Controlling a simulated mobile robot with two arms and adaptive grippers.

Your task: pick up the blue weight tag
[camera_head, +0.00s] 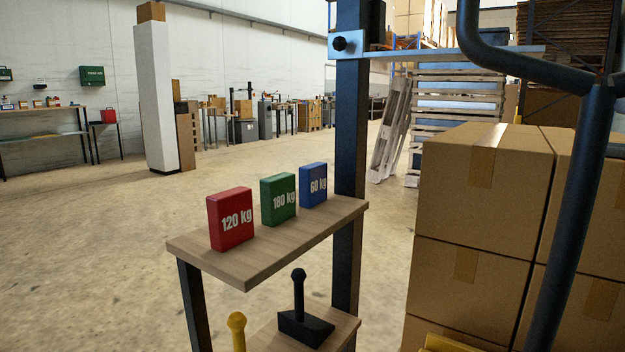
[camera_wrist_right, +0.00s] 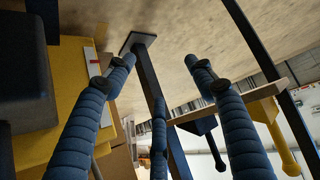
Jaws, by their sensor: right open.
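The blue weight tag (camera_head: 313,185), marked 60 kg, stands upright at the far right end of a small wooden shelf (camera_head: 262,252) in the head view. A green tag (camera_head: 278,200), marked 180 kg, stands beside it. A red tag (camera_head: 230,219), marked 120 kg, stands nearest the shelf's left end. My right gripper (camera_wrist_right: 160,78) shows in the right wrist view with its blue ribbed fingers spread and nothing between them. The weight tags cannot be made out in that view. Neither gripper shows in the head view.
A dark post (camera_head: 348,120) rises right behind the shelf. Stacked cardboard boxes (camera_head: 480,190) and a dark pipe (camera_head: 577,210) stand at the right. The floor at the left is clear.

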